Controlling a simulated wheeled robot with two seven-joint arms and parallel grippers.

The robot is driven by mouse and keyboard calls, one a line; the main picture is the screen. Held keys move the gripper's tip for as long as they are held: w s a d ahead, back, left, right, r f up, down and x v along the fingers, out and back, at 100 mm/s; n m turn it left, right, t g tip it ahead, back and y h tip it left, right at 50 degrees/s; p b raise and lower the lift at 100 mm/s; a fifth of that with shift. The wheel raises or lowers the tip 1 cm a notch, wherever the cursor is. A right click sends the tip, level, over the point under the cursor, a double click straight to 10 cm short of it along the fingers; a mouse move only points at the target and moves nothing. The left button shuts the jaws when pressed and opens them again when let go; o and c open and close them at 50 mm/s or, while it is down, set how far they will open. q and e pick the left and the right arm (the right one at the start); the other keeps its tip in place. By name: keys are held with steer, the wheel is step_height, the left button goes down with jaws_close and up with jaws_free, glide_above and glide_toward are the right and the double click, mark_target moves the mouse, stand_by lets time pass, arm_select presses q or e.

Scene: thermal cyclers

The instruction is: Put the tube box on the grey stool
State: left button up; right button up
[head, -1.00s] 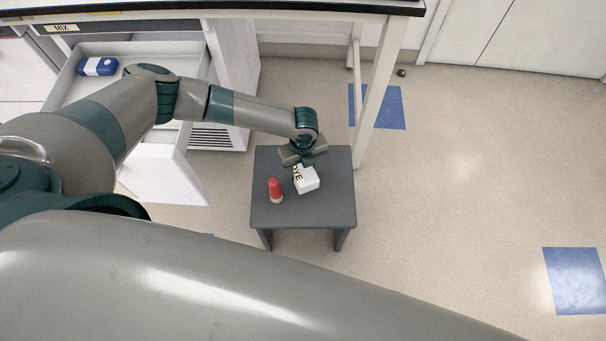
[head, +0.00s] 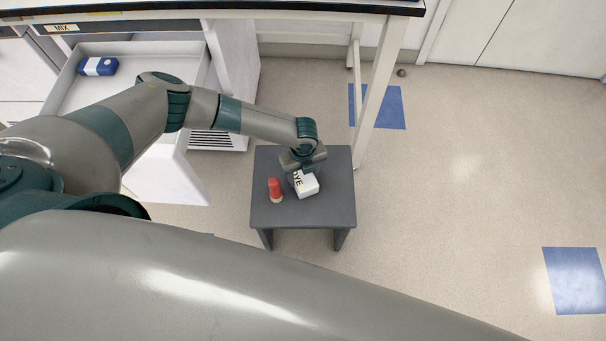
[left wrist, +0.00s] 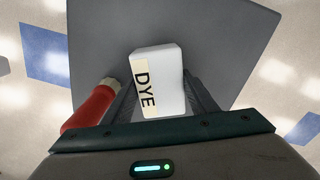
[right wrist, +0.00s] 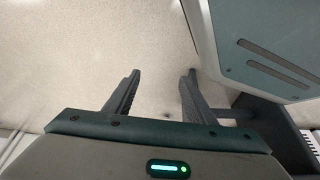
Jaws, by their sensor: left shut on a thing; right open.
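The tube box (head: 307,185) is a small white box with a "DYE" label, over the middle of the grey stool (head: 270,213). My left gripper (head: 299,167) is shut on it from above. In the left wrist view the box (left wrist: 172,72) sits between the two fingers, with the stool top (left wrist: 225,40) behind it. I cannot tell whether its underside touches the stool. My right gripper (right wrist: 161,80) is open and empty over bare floor in the right wrist view; it does not show in the head view.
An open drawer (head: 75,82) at the left holds a blue and white item (head: 98,66). A white bench leg (head: 378,95) rises behind the stool. The floor at right is clear.

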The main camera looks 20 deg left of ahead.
arm_select(q)
steer(key=shift+f, duration=0.15)
steer(key=o, duration=1.3)
steer(key=shift+r, duration=6.15)
